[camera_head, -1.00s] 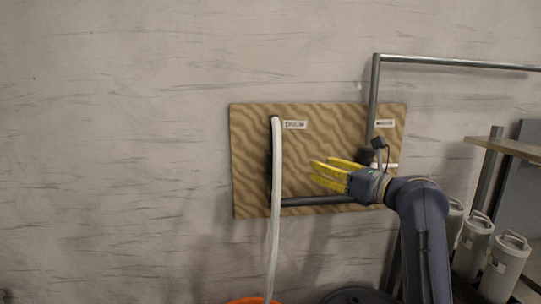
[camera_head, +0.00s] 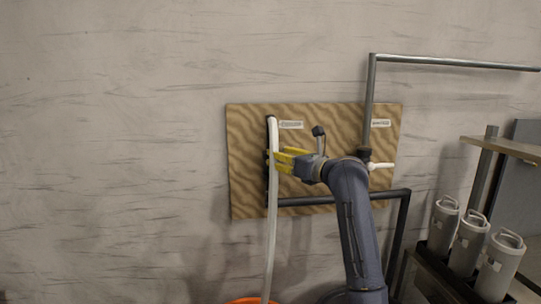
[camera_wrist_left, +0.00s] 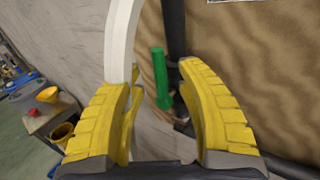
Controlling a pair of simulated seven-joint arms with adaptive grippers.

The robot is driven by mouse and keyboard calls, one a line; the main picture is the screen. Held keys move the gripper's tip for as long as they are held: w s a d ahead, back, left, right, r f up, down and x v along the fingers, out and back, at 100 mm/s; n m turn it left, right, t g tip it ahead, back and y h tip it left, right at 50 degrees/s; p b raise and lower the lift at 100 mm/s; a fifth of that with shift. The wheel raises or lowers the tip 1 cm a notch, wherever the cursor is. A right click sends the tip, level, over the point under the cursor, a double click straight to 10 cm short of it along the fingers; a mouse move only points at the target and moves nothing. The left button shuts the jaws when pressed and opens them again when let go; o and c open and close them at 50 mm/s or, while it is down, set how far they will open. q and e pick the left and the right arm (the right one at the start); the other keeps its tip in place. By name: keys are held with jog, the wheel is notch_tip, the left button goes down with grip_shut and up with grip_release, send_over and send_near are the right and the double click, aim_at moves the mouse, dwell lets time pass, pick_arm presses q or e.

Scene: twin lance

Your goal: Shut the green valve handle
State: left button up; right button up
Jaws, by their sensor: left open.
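The green valve handle (camera_wrist_left: 160,80) shows in the left wrist view as an upright bar beside a dark vertical pipe (camera_wrist_left: 174,25). My left gripper (camera_head: 276,161) is open in front of the left part of the patterned board (camera_head: 335,125), its yellow fingers by the white hose (camera_head: 273,215). In the wrist view the handle appears between the two fingers, nearer the right one; I cannot tell whether they touch. The white hose (camera_wrist_left: 122,40) rises behind the left fingertip. In the head view the green handle is hidden. My right gripper is not in view.
A white handle (camera_head: 381,166) sits on the right pipe, which rises into a long metal rail (camera_head: 455,63). Several grey canisters (camera_head: 467,242) and a shelf stand at the right. An orange container (camera_head: 250,301) is at the bottom edge.

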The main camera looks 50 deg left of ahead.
pick_arm(q)
jog(key=shift+a, duration=1.45)
jog(key=shift+c, duration=0.3)
grip_shut()
